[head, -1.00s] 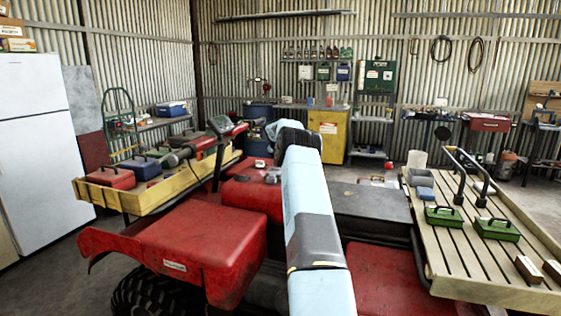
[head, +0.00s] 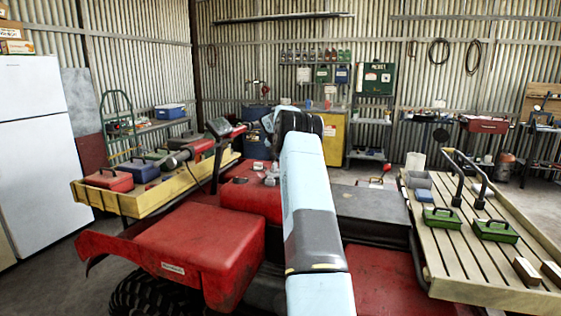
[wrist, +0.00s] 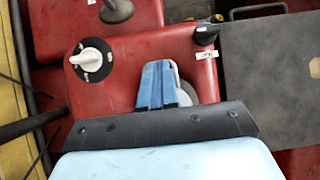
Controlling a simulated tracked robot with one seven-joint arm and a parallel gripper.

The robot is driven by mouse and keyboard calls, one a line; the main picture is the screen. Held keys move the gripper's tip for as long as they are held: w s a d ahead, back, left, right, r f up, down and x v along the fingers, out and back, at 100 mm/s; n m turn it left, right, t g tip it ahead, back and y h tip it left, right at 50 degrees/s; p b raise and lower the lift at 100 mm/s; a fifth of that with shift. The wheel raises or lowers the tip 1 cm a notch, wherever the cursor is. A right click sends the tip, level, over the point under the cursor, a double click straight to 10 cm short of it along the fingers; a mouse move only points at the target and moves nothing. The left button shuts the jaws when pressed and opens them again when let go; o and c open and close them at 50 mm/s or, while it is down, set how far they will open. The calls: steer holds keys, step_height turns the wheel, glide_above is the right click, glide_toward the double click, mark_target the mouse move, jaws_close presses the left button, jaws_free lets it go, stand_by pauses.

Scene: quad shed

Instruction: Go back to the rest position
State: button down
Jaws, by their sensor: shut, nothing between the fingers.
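My gripper (wrist: 159,70) shows in the wrist view with its blue fingers together and nothing held. It is over the red bodywork (wrist: 128,55) of the quad, in front of a partly hidden round grey part. A white knob on a dark round dial (wrist: 90,57) lies to its left, apart from the fingers. In the head view my arm runs forward over the middle of the red quad (head: 205,240), and my gripper is hidden behind it.
A yellow tray (head: 128,205) with toolboxes is on the left. A slatted wooden rack (head: 455,265) on the right bears green boxes (head: 495,231) and black upright handles. A white fridge (head: 38,150) stands far left. A yellow cabinet (head: 334,140) and shelves line the back wall.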

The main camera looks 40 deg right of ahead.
steer(key=v, duration=0.7)
steer(key=shift+s+a+r, duration=0.1)
steer(key=shift+a+r, duration=0.05)
